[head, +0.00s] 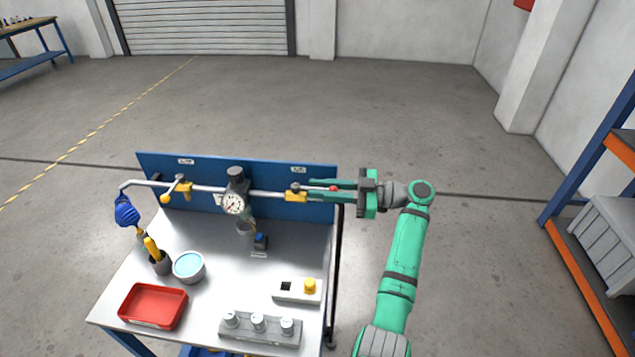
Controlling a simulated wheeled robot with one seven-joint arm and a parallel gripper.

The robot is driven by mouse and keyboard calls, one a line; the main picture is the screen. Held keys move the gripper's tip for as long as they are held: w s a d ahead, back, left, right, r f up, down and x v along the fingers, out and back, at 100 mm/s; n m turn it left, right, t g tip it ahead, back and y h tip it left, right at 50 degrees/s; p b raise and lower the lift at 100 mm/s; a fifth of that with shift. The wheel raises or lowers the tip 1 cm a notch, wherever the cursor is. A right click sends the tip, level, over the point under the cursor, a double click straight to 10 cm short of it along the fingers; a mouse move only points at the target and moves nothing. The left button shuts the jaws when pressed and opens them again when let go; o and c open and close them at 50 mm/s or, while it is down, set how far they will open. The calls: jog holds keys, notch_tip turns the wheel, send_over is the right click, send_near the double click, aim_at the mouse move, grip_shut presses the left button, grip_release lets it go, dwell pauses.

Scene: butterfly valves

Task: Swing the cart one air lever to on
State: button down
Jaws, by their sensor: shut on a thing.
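The air line (209,189) runs along the blue back panel of the cart. A yellow valve body (296,192) sits at its right end, below a small white label (298,169) too small to read. My gripper (318,189) reaches in from the right, with one finger above and one below the lever at this valve. The fingers hide most of the lever, which seems to point right, roughly along the pipe. A second yellow valve (182,187) is at the left.
A gauge (233,204) with a dark-topped regulator is mid-line. The cart top (225,262) holds a red tray (153,306), a bowl (189,267), a grey block with several round pieces (260,328) and a switch box (297,291). An orange-and-blue rack (575,270) stands right. Floor beyond the cart is clear.

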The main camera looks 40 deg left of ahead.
jog(key=shift+w, duration=0.15)
jog(key=shift+a, duration=0.1)
jog(key=c, duration=1.9)
grip_release()
jog(key=shift+f, duration=0.1)
jog(key=shift+o, duration=0.2)
jog(key=shift+d, duration=0.25)
jog(key=shift+w+d, duration=0.15)
jog(key=v, duration=1)
jog(key=shift+w, duration=0.2)
